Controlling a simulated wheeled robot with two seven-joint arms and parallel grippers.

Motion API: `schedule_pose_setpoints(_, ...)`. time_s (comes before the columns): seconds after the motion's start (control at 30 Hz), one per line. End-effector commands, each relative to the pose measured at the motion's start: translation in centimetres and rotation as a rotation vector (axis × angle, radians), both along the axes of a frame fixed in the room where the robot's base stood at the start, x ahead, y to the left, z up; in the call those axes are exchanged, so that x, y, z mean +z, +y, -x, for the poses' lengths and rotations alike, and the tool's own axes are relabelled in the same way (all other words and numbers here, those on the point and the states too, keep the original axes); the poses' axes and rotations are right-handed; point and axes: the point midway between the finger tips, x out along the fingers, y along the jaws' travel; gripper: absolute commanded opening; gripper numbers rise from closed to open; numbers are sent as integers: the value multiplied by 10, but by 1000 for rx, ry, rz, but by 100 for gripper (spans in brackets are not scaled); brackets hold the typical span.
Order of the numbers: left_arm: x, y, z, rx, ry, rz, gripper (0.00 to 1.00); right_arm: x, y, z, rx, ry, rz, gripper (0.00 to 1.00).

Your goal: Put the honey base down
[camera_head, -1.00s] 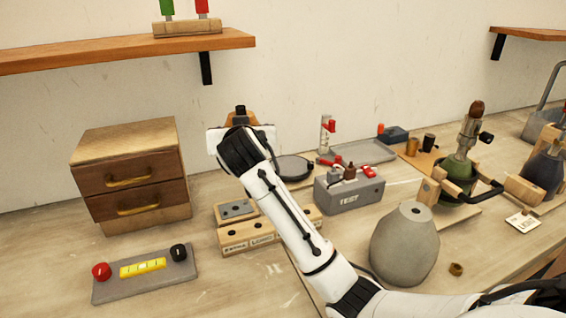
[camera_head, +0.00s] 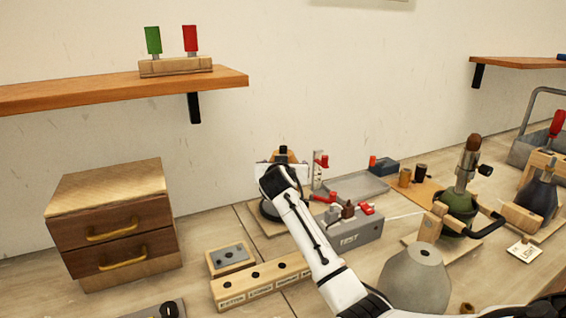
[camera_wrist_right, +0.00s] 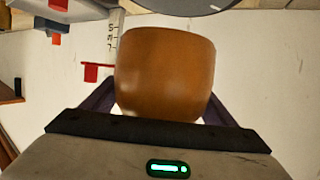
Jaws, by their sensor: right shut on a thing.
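The honey base (camera_wrist_right: 165,72) is a rounded amber-brown body between the fingers of my right gripper in the right wrist view. My right gripper (camera_head: 283,168) is shut on it; in the head view it is above the back of the bench, in front of the wall. Only a small amber part of the base (camera_head: 285,154) shows there, and my wrist hides the rest. A dark round disc (camera_head: 268,211) on a wooden board is partly hidden behind my right arm. My left gripper is not in view.
A grey TEST box (camera_head: 352,236) and a grey tray (camera_head: 361,187) stand right of my arm. A grey lamp base (camera_head: 415,280) is in front, and a green one (camera_head: 458,201) sits in a clamp. A labelled wooden block (camera_head: 262,284) and drawers (camera_head: 115,230) are to the left.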

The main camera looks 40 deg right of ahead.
Motion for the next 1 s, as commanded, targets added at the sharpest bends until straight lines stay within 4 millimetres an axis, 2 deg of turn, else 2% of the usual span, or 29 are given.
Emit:
schedule_pose_setpoints(0.23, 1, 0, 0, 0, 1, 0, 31, -11, -1, -1, 1, -13, 9, 17)
schedule_pose_setpoints(0.5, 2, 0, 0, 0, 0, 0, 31, -41, -1, -1, 1, -13, 9, 17)
schedule_pose_setpoints(0.87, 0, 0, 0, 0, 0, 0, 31, -44, 0, -1, 2, -14, 9, 17)
schedule_pose_setpoints(0.9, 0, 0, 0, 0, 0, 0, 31, -52, 0, 0, 1, -2, 1, 83)
schedule_pose_setpoints(1.0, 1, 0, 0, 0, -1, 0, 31, -51, 0, 0, 1, -2, 1, 98)
